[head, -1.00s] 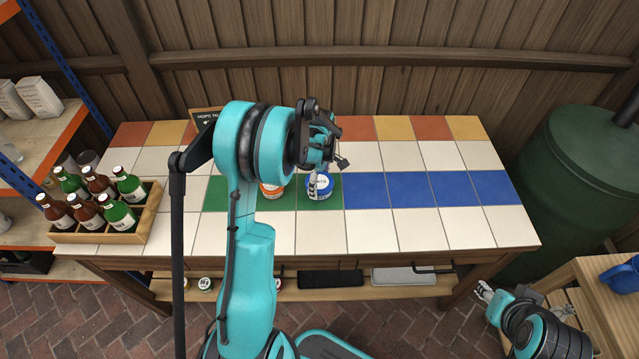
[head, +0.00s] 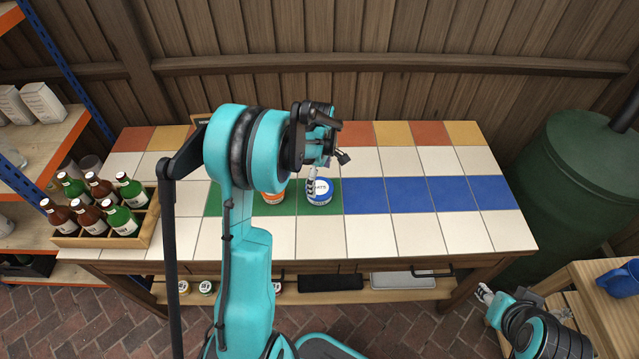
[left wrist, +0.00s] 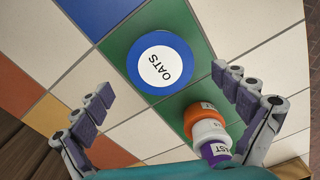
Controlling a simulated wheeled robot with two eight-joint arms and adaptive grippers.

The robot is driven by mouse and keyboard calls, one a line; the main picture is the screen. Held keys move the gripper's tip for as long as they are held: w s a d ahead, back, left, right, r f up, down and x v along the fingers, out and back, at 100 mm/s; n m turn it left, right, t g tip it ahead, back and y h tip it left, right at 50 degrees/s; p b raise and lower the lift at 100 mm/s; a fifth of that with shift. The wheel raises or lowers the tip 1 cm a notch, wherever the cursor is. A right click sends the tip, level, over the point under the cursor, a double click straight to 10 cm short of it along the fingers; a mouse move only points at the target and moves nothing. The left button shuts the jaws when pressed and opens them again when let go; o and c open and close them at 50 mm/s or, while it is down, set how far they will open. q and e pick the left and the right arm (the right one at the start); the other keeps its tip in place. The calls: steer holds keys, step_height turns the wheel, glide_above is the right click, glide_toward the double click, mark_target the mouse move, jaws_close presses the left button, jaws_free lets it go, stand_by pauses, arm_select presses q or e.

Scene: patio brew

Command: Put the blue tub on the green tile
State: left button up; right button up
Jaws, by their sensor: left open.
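The blue tub (head: 320,191), with a white label on its lid, stands upright on the green tiles (head: 300,208), at the end beside the blue tiles. My left gripper (head: 318,172) is above the tub, open and empty. In the left wrist view its fingers (left wrist: 166,84) are spread to either side of the tub's near edge, apart from it. My right gripper (head: 486,293) hangs low at the right, away from the table; its jaw opening is unclear.
An orange tub (head: 273,197), partly behind my arm, stands left of the blue tub. A bottle crate (head: 150,225) stands at the left. The white tiles (head: 420,235) at right are clear.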

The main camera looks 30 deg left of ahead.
mark_target(320, 188)
arm_select(q)
step_height(320, 188, up, 8)
steer(key=f+p, duration=0.1)
steer(key=p, duration=0.1)
steer(key=s+d+r+m+t, duration=0.3)
steer(key=s+d+r+m, duration=0.6)
steer(key=r, duration=0.2)
steer(key=s+d+m+t, duration=0.4)
steer(key=s+d+m, duration=0.2)
steer(key=s+m, duration=0.4)
steer(key=shift+d+f+m, duration=0.2)
steer(key=shift+d+m, duration=0.05)
steer(key=shift+m, duration=0.15)
steer(key=shift+a, duration=0.1)
